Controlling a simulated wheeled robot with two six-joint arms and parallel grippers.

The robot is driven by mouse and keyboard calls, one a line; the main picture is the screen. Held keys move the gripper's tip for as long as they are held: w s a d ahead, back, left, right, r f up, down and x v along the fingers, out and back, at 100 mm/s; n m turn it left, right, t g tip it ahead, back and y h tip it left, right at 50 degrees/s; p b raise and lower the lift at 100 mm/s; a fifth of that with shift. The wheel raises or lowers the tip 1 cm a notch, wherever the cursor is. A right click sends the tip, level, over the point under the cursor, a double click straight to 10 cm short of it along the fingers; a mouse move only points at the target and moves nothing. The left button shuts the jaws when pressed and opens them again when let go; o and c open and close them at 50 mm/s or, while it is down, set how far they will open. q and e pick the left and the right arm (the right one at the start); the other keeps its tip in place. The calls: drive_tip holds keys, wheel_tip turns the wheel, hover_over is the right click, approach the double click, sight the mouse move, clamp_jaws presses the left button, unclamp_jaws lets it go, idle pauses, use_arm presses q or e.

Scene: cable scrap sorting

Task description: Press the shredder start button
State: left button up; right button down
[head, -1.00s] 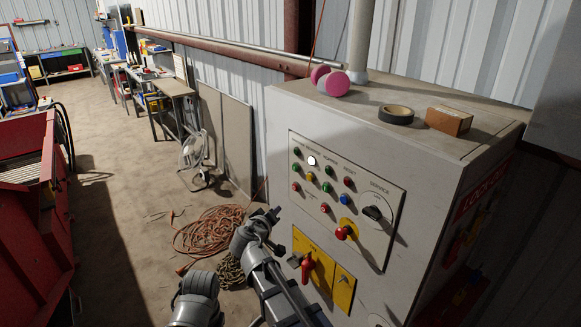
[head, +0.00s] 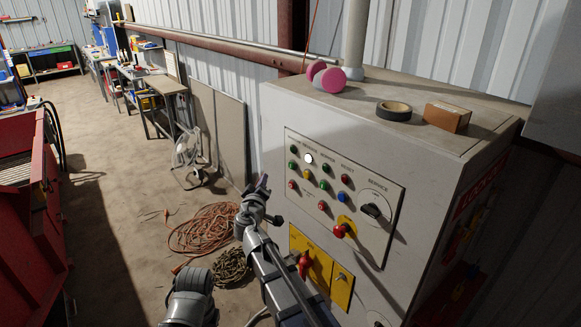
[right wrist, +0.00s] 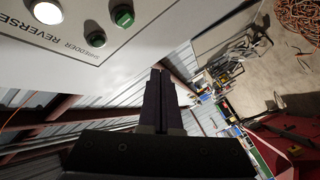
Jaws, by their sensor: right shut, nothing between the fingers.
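The grey shredder cabinet carries a control panel (head: 365,232) with rows of small buttons and lamps. I cannot read which one is marked start. A lit white lamp (head: 308,157) is beside them. My right gripper (head: 264,181) is shut and empty, just left of the panel and lower than the green buttons, apart from them.
Tape (head: 393,110) and a small box (head: 447,117) lie on top. An orange cable coil (head: 205,228) lies on the floor. A red machine (head: 30,220) stands at left.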

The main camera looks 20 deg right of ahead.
drive_tip(key=w+d, duration=0.2)
drive_tip(key=d, duration=0.5)
drive_tip(key=shift+w+d, duration=0.2)
drive_tip(key=shift+w, duration=0.15)
drive_tip(key=shift+d, duration=0.1)
idle(1.8)
drive_tip(key=shift+w+d, duration=0.1)
drive_tip(key=shift+d, duration=0.2)
drive_tip(key=shift+w+d, duration=0.2)
drive_tip(key=shift+d, duration=0.25)
idle(0.6)
drive_tip(key=shift+s+a, duration=0.1)
drive_tip(key=shift+a, duration=0.05)
drive_tip(key=shift+s+a, duration=0.25)
drive_tip(key=shift+a, duration=0.45)
drive_tip(key=a, duration=0.1)
drive_tip(key=s+a, duration=0.1)
drive_tip(key=a, duration=0.2)
drive_tip(key=shift+s+a, duration=0.35)
idle(0.4)
